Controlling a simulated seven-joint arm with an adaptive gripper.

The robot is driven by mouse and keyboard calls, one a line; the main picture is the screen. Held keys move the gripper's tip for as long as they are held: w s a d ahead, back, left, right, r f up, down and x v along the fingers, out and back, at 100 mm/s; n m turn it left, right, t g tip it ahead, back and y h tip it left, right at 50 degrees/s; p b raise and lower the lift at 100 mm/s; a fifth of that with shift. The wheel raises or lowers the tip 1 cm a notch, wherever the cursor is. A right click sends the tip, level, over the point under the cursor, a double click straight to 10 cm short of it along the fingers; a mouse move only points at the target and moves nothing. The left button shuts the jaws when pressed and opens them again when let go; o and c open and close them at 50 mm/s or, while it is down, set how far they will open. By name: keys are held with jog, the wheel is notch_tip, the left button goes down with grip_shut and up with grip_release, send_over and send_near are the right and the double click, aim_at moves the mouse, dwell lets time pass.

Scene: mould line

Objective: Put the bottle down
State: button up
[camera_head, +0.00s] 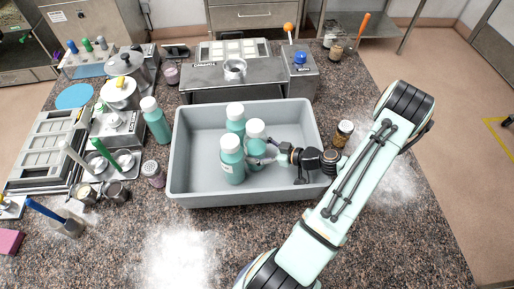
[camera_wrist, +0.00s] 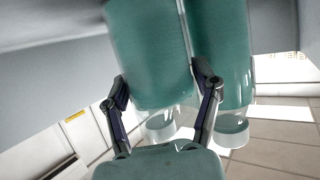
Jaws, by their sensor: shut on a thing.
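My gripper (camera_head: 256,160) reaches into the grey bin (camera_head: 290,198) from the right. It is shut on a teal bottle with a white cap (camera_head: 256,132). In the wrist view this bottle (camera_wrist: 150,50) shows cap-down between the two fingers (camera_wrist: 163,88), as that view is upside down. In the head view it stands upright inside the bin. I cannot tell whether its base touches the bin floor. A like bottle (camera_head: 232,162) stands close beside it at the front left, and another (camera_head: 235,117) stands behind. The front one also shows in the wrist view (camera_wrist: 222,55).
The right and left parts of the bin floor are clear. Another teal bottle (camera_head: 157,122) stands outside, left of the bin. A small brown jar (camera_head: 343,134) stands right of the bin near my arm. A metal stand (camera_head: 247,80) is behind the bin.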

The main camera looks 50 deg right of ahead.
aim_at(262, 134)
jog(key=o, duration=1.2)
jog(key=v, duration=0.3)
jog(key=shift+s+r, duration=0.15)
jog(key=shift+r, duration=0.2)
notch_tip(262, 134, up, 6)
jog(key=shift+r, duration=0.25)
jog(key=shift+w, duration=0.2)
